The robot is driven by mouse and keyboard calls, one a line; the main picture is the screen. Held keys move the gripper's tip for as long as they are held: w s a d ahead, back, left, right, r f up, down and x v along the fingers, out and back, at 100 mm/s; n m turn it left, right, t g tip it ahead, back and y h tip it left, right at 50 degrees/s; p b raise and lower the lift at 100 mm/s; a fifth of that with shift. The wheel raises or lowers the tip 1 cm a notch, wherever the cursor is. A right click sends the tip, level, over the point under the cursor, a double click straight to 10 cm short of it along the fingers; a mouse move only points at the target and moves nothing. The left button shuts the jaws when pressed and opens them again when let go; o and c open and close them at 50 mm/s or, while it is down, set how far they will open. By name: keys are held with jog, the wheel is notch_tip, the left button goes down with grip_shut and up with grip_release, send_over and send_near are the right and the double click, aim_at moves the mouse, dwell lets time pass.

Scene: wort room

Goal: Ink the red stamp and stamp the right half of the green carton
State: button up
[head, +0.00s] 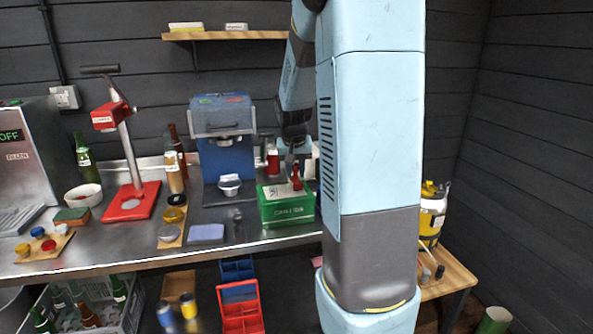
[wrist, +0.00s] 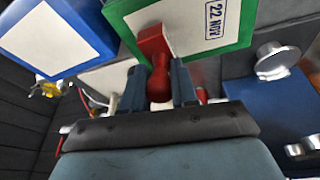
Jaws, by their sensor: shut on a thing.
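My gripper (head: 291,160) is shut on the red stamp (head: 296,179), gripping its handle. In the wrist view the stamp (wrist: 158,62) is held between the two fingers of my gripper (wrist: 160,84), over the white top of the green carton (wrist: 236,47). In the head view the green carton (head: 288,210) stands on the bench, and the stamp is over the right half of its top. A "22 NOV" mark shows on the other half in the wrist view. I cannot tell whether the stamp's face touches the carton.
A grey-blue pad (head: 205,233) lies left of the carton. A blue machine (head: 226,150) with a metal cup (head: 230,186) stands behind the pad. A blue carton (wrist: 62,40) with a white top is close by in the wrist view. A red lever press (head: 130,200) is farther left.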

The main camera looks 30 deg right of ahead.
jog(key=shift+f, duration=0.55)
dwell(1.4)
jog(key=shift+r, duration=3.6)
